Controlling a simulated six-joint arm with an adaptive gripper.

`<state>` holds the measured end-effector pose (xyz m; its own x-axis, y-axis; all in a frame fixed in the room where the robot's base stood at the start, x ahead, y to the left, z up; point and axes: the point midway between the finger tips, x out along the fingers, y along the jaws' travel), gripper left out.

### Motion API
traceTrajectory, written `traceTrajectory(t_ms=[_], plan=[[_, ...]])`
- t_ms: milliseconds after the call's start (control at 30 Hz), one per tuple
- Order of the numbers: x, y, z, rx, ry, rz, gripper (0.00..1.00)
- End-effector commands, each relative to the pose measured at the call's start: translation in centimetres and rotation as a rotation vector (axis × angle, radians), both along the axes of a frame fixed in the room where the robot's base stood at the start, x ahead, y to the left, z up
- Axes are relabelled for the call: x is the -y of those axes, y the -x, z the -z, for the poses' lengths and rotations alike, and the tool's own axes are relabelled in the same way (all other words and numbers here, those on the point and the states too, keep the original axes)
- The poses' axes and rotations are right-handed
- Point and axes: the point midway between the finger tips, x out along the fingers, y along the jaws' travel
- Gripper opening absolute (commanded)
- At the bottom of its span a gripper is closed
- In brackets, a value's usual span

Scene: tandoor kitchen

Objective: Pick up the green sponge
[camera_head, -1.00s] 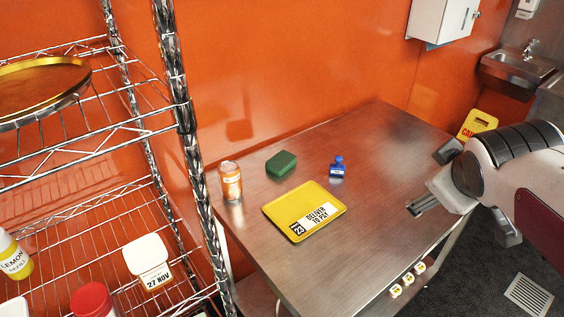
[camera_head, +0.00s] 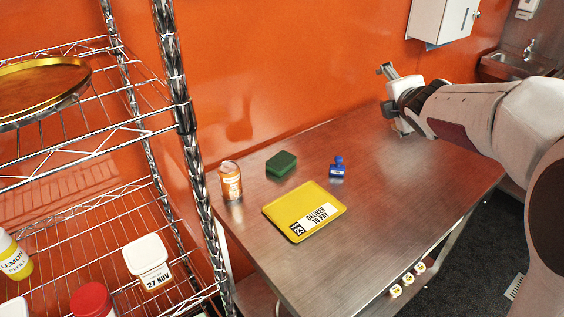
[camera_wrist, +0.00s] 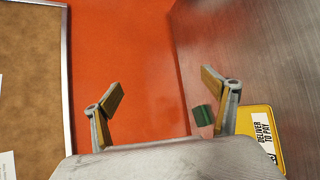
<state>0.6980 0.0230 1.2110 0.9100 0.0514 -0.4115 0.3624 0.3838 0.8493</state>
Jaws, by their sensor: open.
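The green sponge (camera_head: 281,163) lies flat on the steel table, near the orange back wall. It also shows in the wrist view (camera_wrist: 202,115), just left of my right fingertip and partly beside that finger. My gripper (camera_head: 386,70) is raised over the table's far right end, well to the right of the sponge and apart from it. In the wrist view my gripper (camera_wrist: 160,95) has its two fingers wide apart with nothing between them.
On the steel table (camera_head: 400,200), an orange can (camera_head: 231,181) stands left of the sponge. A blue stamp-like object (camera_head: 337,167) stands to its right, and a yellow tray (camera_head: 305,211) lies in front. A wire shelf (camera_head: 183,120) rises at left. The table's right half is clear.

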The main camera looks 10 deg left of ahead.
Motion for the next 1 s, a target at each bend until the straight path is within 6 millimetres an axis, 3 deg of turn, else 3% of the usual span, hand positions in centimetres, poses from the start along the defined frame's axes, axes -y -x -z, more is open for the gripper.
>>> traceTrajectory(t_ms=[200, 500, 800, 1000], plan=[[-2.9, -4.3, 2.1, 0.054, 0.178, -0.184, 0.85], [-7.3, -8.6, 6.0, 0.147, 0.415, -0.447, 0.85], [-11.9, -11.2, 11.4, 0.260, 0.628, -0.714, 0.85], [-14.9, -11.8, 15.7, 0.346, 0.753, -0.891, 0.85]])
